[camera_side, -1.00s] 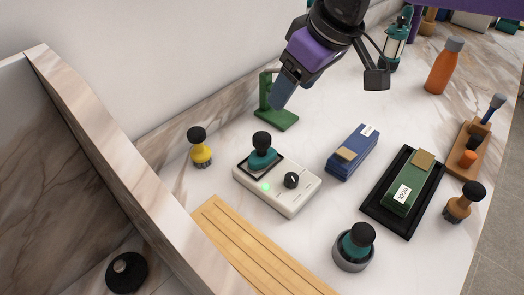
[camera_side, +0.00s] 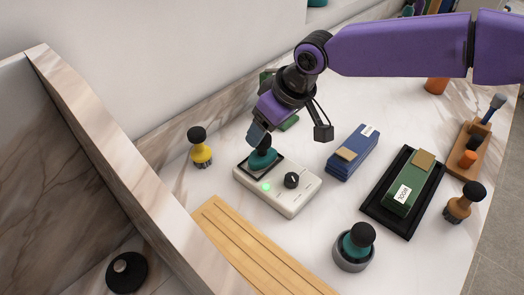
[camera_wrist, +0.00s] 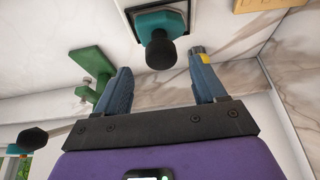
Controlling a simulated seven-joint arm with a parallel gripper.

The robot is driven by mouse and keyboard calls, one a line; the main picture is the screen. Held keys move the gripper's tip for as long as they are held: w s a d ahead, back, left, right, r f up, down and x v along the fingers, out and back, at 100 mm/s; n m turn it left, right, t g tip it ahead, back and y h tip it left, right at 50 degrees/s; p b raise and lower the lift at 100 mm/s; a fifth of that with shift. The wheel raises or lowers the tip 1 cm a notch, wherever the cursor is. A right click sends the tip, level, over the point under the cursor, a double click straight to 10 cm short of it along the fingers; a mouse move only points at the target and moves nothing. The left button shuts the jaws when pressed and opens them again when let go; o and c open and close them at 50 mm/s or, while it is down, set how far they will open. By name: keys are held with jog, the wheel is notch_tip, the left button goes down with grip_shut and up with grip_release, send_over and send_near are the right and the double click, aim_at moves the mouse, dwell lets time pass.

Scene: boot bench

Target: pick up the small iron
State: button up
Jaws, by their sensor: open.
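The small iron, with a teal body (camera_side: 262,160) and a black knob on top, sits upright on the dark plate of a white heating base (camera_side: 300,198). In the wrist view its black knob (camera_wrist: 160,52) points toward me, with the teal body behind it. My gripper (camera_side: 258,138) is open and empty just above the iron. In the wrist view its two fingers (camera_wrist: 161,62) lie either side of the knob's line, with the knob around the fingertips. In the side view the fingers partly hide the knob; contact cannot be told.
The base has a black dial (camera_side: 291,180) and a lit green lamp. A yellow brush (camera_side: 202,154) stands left, a green stand (camera_wrist: 90,62) behind. A blue block (camera_side: 350,152) lies right, a teal-bodied, black-knobbed piece (camera_side: 353,246) sits in a grey cup in front. A wooden board (camera_side: 250,250) lies in front.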

aim_at(261, 150)
jog(key=shift+s+x, duration=0.2)
jog(key=shift+x, duration=2.1)
jog(key=shift+f, duration=0.1)
jog(key=c, duration=1.3)
grip_shut()
jog(key=shift+r, duration=0.2)
